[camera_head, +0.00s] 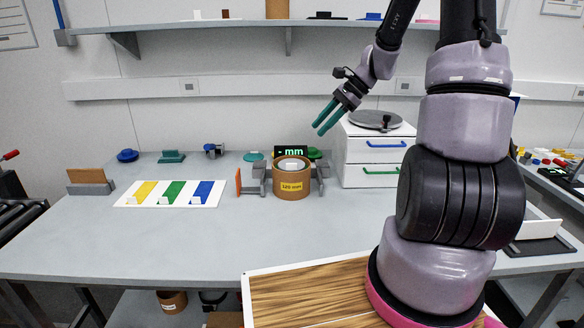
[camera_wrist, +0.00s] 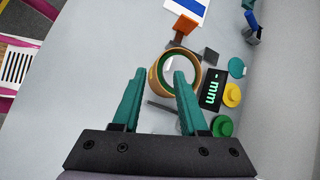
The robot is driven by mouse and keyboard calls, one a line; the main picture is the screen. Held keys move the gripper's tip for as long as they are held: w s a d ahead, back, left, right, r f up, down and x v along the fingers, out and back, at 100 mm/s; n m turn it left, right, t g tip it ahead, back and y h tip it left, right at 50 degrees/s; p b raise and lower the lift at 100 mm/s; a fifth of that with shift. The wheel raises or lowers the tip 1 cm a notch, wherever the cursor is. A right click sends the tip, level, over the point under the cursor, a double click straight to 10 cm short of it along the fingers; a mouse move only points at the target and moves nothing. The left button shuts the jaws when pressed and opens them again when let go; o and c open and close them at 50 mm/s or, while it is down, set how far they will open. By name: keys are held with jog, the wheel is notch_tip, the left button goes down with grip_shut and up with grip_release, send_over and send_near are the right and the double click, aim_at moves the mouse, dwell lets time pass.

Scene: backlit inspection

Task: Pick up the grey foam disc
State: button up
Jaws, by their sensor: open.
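My gripper (camera_head: 321,128) is open, with two teal fingers, and hangs in the air above the back of the bench. In the wrist view my gripper (camera_wrist: 159,73) has nothing between its fingers. A brown round holder marked 120 mm (camera_head: 292,187) stands below it; it also shows in the wrist view (camera_wrist: 156,80), partly behind the right finger. A pale grey-white round surface (camera_head: 291,164) shows inside the holder. I cannot tell whether this is the grey foam disc. No other loose grey foam disc is clear.
A lit mm display (camera_head: 290,152) stands behind the holder. A teal disc (camera_wrist: 236,67), a yellow disc (camera_wrist: 232,95) and a green disc (camera_wrist: 222,126) lie near it. White drawers (camera_head: 372,158) stand to the right, with a grey round plate (camera_head: 372,119) on top. The front left bench is clear.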

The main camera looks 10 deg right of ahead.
aim_at(296, 161)
jog(key=w+f+m+y, duration=0.1)
jog(key=f, duration=0.2)
jog(key=w+a+f+m, duration=0.1)
jog(key=w+f, duration=0.1)
jog(key=f, duration=0.2)
jog(key=w+a+f+m+y, duration=0.1)
jog(key=f+m, duration=0.1)
jog(key=f, duration=0.1)
jog(key=shift+w+a+f+y, duration=0.15)
jog(key=shift+w+f+y, duration=0.15)
jog(key=shift+w+f, duration=0.1)
jog(key=shift+x, duration=2.7)
jog(key=shift+s+a+r, duration=0.1)
grip_shut()
